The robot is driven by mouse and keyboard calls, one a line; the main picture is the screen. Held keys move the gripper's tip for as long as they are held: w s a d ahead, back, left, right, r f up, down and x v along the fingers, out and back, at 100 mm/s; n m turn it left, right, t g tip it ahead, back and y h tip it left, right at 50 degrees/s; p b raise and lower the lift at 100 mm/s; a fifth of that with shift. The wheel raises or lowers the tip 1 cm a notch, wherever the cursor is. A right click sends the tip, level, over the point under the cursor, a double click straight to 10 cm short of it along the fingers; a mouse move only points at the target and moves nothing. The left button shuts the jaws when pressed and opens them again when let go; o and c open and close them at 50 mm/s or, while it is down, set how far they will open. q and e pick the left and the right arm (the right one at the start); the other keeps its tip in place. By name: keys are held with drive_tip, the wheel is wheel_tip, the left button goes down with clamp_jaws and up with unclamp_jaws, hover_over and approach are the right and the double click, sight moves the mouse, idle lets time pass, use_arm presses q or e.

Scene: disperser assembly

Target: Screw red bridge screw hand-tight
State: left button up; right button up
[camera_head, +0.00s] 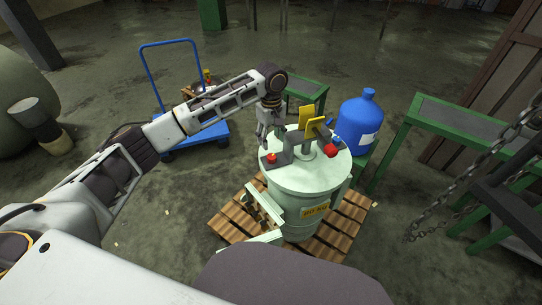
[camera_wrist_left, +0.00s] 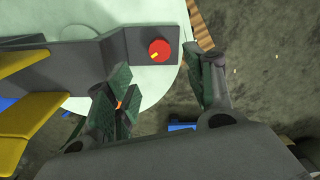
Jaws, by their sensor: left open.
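A red bridge screw (camera_head: 271,157) sits at the left end of the dark grey bridge (camera_head: 284,157) on top of the pale green vessel (camera_head: 296,180). In the left wrist view the red screw (camera_wrist_left: 160,50) shows as a round head with a small yellow mark, seated at the end of the bridge (camera_wrist_left: 80,62). My left gripper (camera_head: 264,138) is above and just behind that end of the bridge. In the left wrist view its two fingers (camera_wrist_left: 163,88) are spread apart with nothing between them, and the screw lies just beyond them. My right gripper is not in view.
Yellow plates (camera_head: 311,120) and a second red part (camera_head: 331,150) stand on the lid close by. The vessel rests on a wooden pallet (camera_head: 230,228). A blue bottle (camera_head: 360,125), a green-framed table (camera_head: 445,117) and a blue trolley (camera_head: 190,133) stand around it.

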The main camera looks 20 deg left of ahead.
sight(271, 156)
use_arm(q)
wheel_tip(271, 156, down, 8)
drive_tip(key=shift+r+b, duration=0.1)
drive_tip(key=shift+b, duration=0.55)
drive_tip(key=shift+f, duration=0.7)
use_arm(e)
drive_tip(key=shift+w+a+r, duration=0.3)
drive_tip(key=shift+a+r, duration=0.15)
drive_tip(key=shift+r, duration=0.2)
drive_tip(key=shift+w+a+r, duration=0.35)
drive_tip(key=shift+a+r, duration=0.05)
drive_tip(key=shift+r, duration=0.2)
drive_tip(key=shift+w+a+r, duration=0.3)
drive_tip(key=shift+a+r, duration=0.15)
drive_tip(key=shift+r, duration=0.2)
use_arm(q)
drive_tip(key=shift+c, duration=0.2)
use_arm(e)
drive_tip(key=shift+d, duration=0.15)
use_arm(q)
drive_tip(key=c, duration=1)
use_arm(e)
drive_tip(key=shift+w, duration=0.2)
